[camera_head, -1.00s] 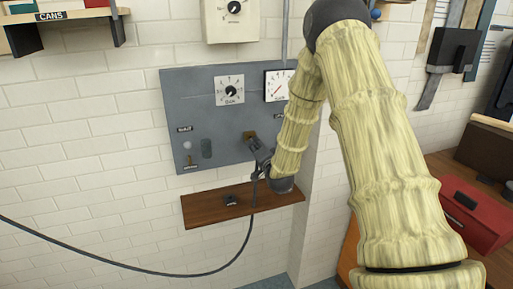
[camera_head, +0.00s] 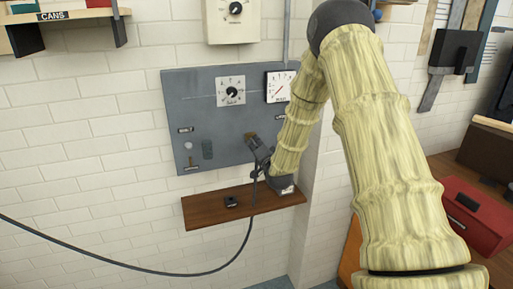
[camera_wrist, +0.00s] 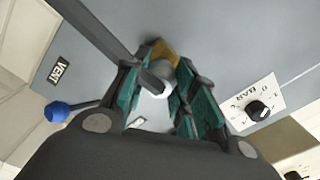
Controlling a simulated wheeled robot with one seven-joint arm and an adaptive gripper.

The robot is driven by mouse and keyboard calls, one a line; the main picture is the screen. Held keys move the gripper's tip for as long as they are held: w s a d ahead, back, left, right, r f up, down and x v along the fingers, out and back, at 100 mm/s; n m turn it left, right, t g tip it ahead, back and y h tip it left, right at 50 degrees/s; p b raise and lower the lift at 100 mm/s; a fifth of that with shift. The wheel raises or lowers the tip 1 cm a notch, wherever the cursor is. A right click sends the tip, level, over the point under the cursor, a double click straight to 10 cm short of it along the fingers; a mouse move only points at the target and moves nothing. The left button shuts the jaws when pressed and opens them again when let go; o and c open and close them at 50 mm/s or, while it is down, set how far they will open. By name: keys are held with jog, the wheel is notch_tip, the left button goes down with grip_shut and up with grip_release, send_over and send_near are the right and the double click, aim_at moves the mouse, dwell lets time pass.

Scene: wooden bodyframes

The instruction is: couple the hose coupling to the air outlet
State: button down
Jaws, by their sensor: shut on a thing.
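The air outlet is a brass fitting (camera_head: 250,136) on the lower right of the grey panel (camera_head: 225,119). It also shows between the fingertips in the wrist view (camera_wrist: 165,49). My gripper (camera_head: 258,147) is at the outlet, pointing at the panel. In the wrist view my gripper (camera_wrist: 162,82) has its teal-padded fingers closed around the pale grey hose coupling (camera_wrist: 160,74). The coupling lies right in front of the brass outlet and seems to meet it; I cannot tell whether it is seated. The black hose (camera_head: 246,235) hangs from the gripper and sweeps left.
A wooden shelf (camera_head: 215,212) with a small black item (camera_head: 231,201) is just below my gripper. The panel carries a dial (camera_head: 231,92), a gauge (camera_head: 280,86) and a blue-knobbed lever (camera_wrist: 57,112) near the VENT label (camera_wrist: 61,71). A red box (camera_head: 478,215) stands at right.

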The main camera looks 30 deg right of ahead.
jog(key=shift+w+d, duration=0.1)
jog(key=shift+w, duration=0.45)
jog(key=c, duration=1.1)
grip_release()
jog(key=shift+s, duration=0.1)
jog(key=v, duration=1.1)
jog(key=shift+s, duration=0.35)
